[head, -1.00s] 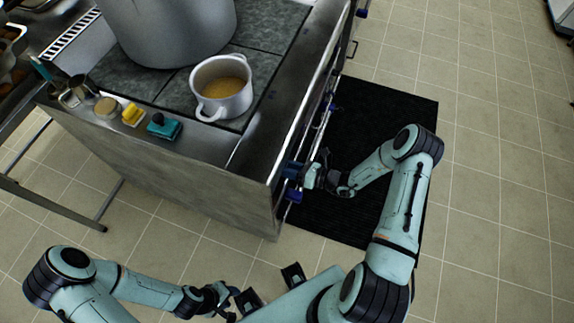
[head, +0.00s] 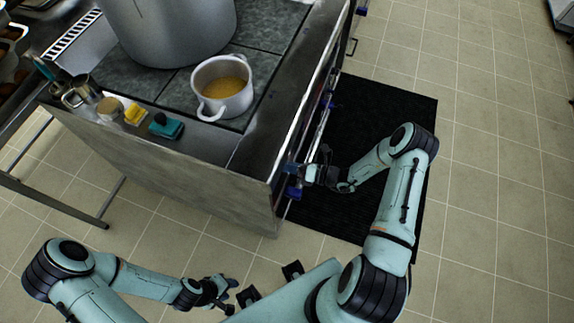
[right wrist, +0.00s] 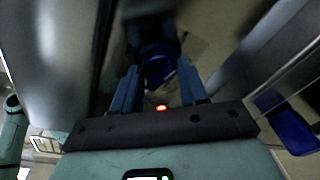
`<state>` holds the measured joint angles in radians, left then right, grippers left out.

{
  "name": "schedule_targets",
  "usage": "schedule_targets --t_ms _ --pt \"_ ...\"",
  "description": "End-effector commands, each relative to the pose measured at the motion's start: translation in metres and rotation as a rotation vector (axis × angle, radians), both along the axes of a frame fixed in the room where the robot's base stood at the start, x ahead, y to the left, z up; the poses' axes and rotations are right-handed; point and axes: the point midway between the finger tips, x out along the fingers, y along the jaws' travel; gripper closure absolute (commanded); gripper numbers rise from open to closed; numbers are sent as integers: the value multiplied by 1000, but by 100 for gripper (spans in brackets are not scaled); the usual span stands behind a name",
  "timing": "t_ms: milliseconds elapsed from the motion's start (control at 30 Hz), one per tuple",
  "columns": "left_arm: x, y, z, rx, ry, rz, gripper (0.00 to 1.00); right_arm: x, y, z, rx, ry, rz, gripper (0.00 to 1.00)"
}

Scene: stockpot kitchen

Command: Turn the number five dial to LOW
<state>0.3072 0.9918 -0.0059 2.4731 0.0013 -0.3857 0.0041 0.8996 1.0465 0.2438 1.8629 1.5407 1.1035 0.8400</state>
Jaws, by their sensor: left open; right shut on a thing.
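My right gripper (head: 297,169) is at the front panel of the steel range (head: 262,150). In the right wrist view its two blue fingers (right wrist: 157,90) are closed on a dark blue dial (right wrist: 158,62). I cannot read a number or a LOW mark, and the dial's pointer is not clear. Another blue dial (head: 293,192) sits beside the gripper at the near corner; a blue dial also shows at the right of the wrist view (right wrist: 293,130). My left gripper (head: 228,294) is open and empty over the floor, away from the range.
A white pot (head: 222,90) of yellow food and a large grey stockpot (head: 165,30) stand on the range top. A teal sponge holder (head: 166,128) and a yellow block (head: 135,116) sit on its side ledge. A black mat (head: 385,110) lies on the floor before the panel.

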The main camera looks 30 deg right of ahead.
Motion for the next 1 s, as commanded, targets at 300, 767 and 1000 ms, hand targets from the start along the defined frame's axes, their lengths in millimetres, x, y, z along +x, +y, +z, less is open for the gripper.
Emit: schedule_targets --t_ms 300,767,1000 --pt "0 0 0 0 0 0 57 0 0 0 0 0 -1 32" --pt "-3 0 -4 0 3 0 57 -18 -18 2 -3 2 -4 32" --pt "-7 0 -12 1 8 0 57 -58 -55 8 -3 1 -4 32"
